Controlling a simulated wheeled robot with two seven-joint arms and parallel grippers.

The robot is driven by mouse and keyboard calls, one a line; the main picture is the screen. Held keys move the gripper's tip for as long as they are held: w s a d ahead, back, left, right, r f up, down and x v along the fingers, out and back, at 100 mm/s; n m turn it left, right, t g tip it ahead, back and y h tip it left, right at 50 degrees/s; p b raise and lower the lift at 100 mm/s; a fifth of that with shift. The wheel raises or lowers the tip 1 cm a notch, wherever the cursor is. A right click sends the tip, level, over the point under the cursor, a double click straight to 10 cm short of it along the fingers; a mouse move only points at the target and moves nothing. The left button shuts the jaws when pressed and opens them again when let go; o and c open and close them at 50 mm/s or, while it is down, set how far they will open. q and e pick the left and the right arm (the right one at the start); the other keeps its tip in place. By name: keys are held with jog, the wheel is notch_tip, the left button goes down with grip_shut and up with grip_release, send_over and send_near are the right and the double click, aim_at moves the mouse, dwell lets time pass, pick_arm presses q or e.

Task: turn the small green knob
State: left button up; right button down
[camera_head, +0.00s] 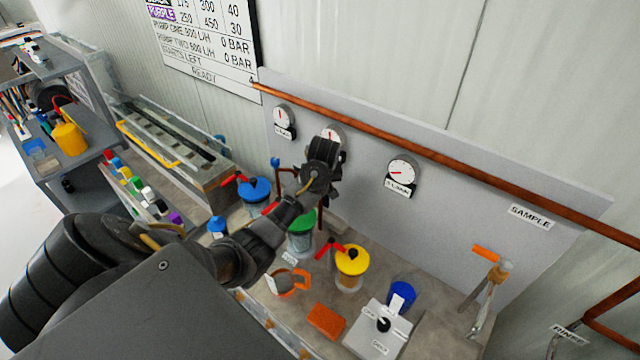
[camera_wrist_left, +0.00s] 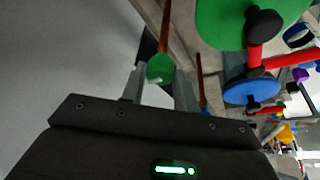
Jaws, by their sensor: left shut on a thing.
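The small green knob (camera_wrist_left: 160,67) sits on a thin copper pipe in the left wrist view. My left gripper (camera_wrist_left: 158,80) has one finger on each side of it and is shut on it. In the head view my left gripper (camera_head: 322,165) is in front of the grey panel, above the green-lidded pot (camera_head: 301,222), and hides the small knob. The big green lid with a red handle also shows at the top of the left wrist view (camera_wrist_left: 240,18). My right gripper is in neither view.
A blue-lidded pot (camera_head: 254,189) stands left of the green one and a yellow-lidded pot (camera_head: 351,260) right of it. A small blue knob (camera_head: 275,162) is on a copper pipe to the left. Gauges (camera_head: 401,173) and a long copper pipe (camera_head: 430,153) line the panel.

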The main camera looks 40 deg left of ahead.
pick_arm(q)
jog(key=shift+w+a+r, duration=0.1)
jog(key=shift+r, duration=0.1)
jog(key=o, duration=1)
jog(key=shift+f, duration=0.1)
